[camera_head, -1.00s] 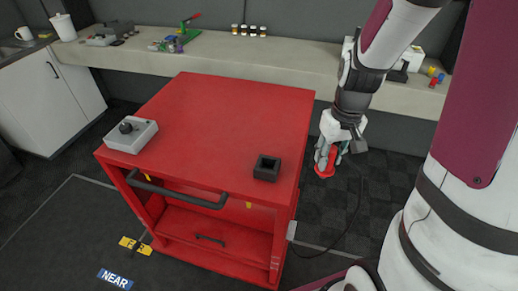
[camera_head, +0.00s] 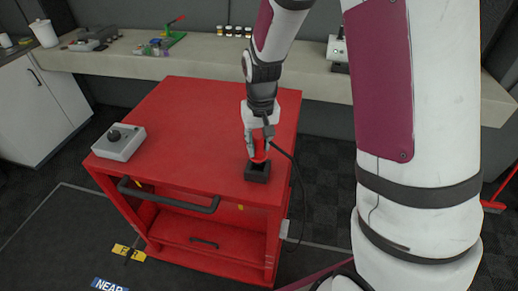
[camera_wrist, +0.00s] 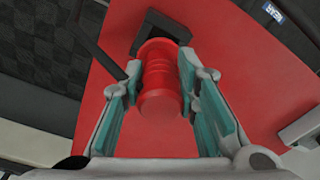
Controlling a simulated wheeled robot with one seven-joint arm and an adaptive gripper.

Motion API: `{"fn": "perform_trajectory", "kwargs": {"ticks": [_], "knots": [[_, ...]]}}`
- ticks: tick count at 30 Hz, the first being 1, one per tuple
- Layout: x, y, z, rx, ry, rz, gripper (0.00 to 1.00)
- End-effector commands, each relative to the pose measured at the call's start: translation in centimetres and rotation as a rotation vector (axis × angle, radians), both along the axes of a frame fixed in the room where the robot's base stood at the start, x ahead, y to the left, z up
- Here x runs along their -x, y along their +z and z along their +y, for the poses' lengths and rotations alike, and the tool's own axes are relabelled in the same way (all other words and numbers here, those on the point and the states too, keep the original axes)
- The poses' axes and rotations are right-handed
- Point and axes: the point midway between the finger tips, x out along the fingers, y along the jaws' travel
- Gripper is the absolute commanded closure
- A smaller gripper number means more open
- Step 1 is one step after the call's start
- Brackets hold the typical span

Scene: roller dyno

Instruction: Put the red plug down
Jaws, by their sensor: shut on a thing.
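The red plug (camera_head: 259,150) is between the fingers of my gripper (camera_head: 259,148), which is shut on it. In the wrist view the red plug (camera_wrist: 160,80) lies between the teal finger pads of my gripper (camera_wrist: 160,90). The black square socket block (camera_head: 257,171) sits on the red cart top, and the plug is right above or at its opening. In the wrist view part of the block (camera_wrist: 165,25) shows behind the plug's far end. I cannot tell whether the plug's tip is inside it. A black cable (camera_head: 298,190) runs from the plug over the cart's right edge.
The red cart (camera_head: 190,120) has a black handle (camera_head: 165,195) at its front. A grey box with a black knob (camera_head: 119,142) stands at the cart top's left. The cart top between is clear. A bench (camera_head: 215,55) with small items runs along the wall.

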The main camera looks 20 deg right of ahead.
Motion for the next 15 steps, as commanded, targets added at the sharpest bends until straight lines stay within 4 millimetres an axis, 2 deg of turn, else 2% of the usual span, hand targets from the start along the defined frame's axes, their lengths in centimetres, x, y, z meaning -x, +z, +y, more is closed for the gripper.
{"fn": "perform_trajectory", "kwargs": {"ticks": [9,15], "knots": [[0.0,-3.2,0.1,0.0,0.0,0.003,1.0],[-0.1,-3.5,0.1,0.0,0.0,-0.001,1.0]]}}
